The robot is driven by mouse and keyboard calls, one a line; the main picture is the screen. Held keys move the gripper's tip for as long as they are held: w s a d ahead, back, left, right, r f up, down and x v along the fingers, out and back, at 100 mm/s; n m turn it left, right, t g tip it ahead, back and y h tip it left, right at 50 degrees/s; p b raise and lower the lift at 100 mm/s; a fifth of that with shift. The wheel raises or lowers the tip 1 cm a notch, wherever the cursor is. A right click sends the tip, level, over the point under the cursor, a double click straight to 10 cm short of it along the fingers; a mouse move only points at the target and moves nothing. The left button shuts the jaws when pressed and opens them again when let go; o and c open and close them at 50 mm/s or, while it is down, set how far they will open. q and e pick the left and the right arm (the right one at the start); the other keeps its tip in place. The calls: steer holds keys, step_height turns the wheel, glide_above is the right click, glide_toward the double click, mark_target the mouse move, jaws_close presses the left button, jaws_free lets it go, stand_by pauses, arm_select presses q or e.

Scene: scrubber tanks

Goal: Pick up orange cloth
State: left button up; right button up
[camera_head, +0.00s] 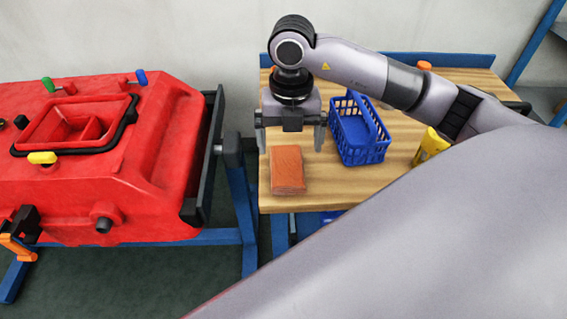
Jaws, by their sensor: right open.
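The orange cloth (287,170) is a folded, flat rectangular stack on the wooden table (330,192), near its front left corner. My left gripper is not in view.
A blue basket (358,132) with a handle stands right of the cloth. A yellow container (430,147) is further right. A red tank (160,165) on a blue frame stands left of the table, across a gap. My own grey body fills the lower right.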

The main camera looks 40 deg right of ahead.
mark_target(287, 163)
step_height(287, 163, down, 6)
steer(key=shift+w+a+f+p, duration=0.15)
steer(key=shift+f+p, duration=0.05)
steer(key=shift+p, duration=0.25)
steer(key=shift+c, duration=0.3)
steer(key=c, duration=0.9)
